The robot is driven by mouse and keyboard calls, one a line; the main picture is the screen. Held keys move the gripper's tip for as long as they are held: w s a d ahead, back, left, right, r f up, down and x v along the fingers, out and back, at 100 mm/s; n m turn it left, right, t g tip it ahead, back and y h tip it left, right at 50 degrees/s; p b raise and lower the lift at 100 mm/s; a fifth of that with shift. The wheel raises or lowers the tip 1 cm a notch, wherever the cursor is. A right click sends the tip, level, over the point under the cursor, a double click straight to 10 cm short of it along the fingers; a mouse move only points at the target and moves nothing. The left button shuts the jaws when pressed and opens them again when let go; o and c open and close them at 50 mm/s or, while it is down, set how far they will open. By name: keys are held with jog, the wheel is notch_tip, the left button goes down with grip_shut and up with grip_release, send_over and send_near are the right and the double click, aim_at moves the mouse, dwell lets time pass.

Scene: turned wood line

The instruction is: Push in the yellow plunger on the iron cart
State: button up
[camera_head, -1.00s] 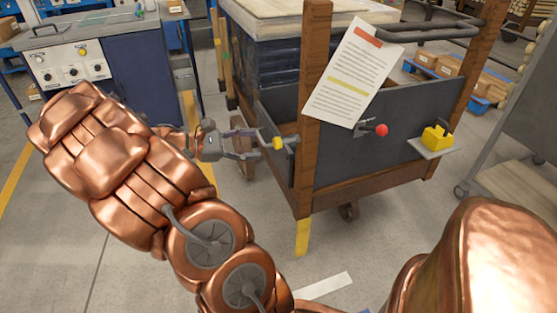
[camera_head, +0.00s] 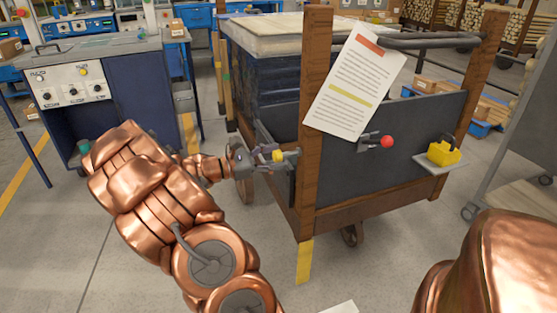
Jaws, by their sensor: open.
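The iron cart (camera_head: 350,205) has dark panels and brown corner posts. The yellow plunger (camera_head: 278,156) is a small round knob on a grey mount on its left side, near the front corner post. My gripper (camera_head: 274,157) reaches in from the left, with its open fingers at the knob, one seen above and one below. The fingers partly hide the knob and its shaft. I cannot tell whether they touch it.
A red knob (camera_head: 387,142) sticks out of the front panel. A yellow box (camera_head: 443,153) with a black handle sits on a small shelf to its right. A printed sheet (camera_head: 354,85) hangs by the post. A control cabinet (camera_head: 130,105) stands at left.

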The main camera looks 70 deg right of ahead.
jog(key=shift+s+d, duration=0.35)
jog(key=shift+s, duration=0.1)
grip_shut()
dwell(0.3)
